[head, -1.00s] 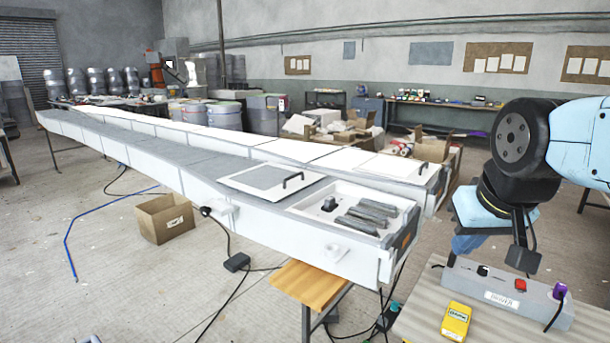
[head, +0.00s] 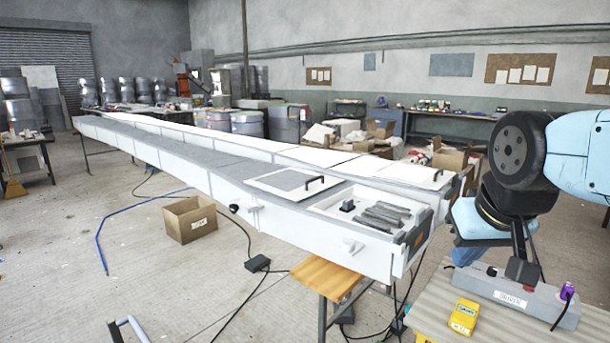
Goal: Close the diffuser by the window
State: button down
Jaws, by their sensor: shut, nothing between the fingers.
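I cannot make out a diffuser or a window in the head view. My gripper (head: 522,271) hangs at the right, in front of a grey box with a label on a bench. Its dark end looks shut, with nothing held. The fingers are small and dark, so their detail is hard to see.
A long white mould (head: 219,165) runs across the middle; a flat panel with a black handle (head: 287,181) and a tray of grey bars (head: 387,215) are at its near end. A bench (head: 430,312) with a yellow device (head: 464,317) is close right.

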aim_at(296, 184)
jog(key=i, duration=0.85)
jog(key=z, duration=0.05)
